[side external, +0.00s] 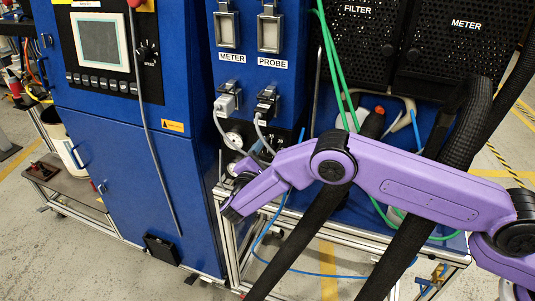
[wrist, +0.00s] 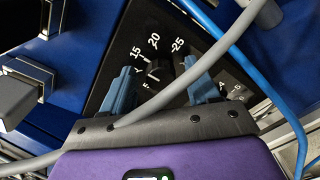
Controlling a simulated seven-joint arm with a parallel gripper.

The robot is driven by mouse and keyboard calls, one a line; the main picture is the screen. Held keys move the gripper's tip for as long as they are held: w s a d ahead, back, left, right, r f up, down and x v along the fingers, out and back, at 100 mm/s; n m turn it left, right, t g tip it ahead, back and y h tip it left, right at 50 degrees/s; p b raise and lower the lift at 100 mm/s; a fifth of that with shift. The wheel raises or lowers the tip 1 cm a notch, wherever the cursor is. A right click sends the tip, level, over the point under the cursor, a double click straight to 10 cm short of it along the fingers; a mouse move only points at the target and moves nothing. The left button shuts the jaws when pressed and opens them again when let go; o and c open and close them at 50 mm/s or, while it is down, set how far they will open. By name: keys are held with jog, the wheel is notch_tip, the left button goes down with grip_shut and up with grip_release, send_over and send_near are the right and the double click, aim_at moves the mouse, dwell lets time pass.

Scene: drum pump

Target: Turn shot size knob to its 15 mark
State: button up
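In the wrist view, a black dial plate (wrist: 112,62) with white marks, among them 15, 20 and 25, lies ahead of my gripper (wrist: 160,70). Its two blue-grey fingers stand apart, one left and one right of the dial's middle, below the numbers. The dark knob between them is hard to make out against the black plate, and a grey cable crosses in front. Its pointer cannot be read, nor whether the fingers touch it.
The grey cable (wrist: 225,58) and a blue hose (wrist: 235,55) pass close over the dial and fingers. Grey plugs (wrist: 22,98) stick out at the left. In the side view, another knob (side external: 147,51) sits beside the screen (side external: 100,43). Cables hang below the METER and PROBE sockets.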

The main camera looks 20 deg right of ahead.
jog(key=v, duration=1.7)
jog(key=shift+s+a, duration=0.2)
jog(key=shift+r, duration=0.15)
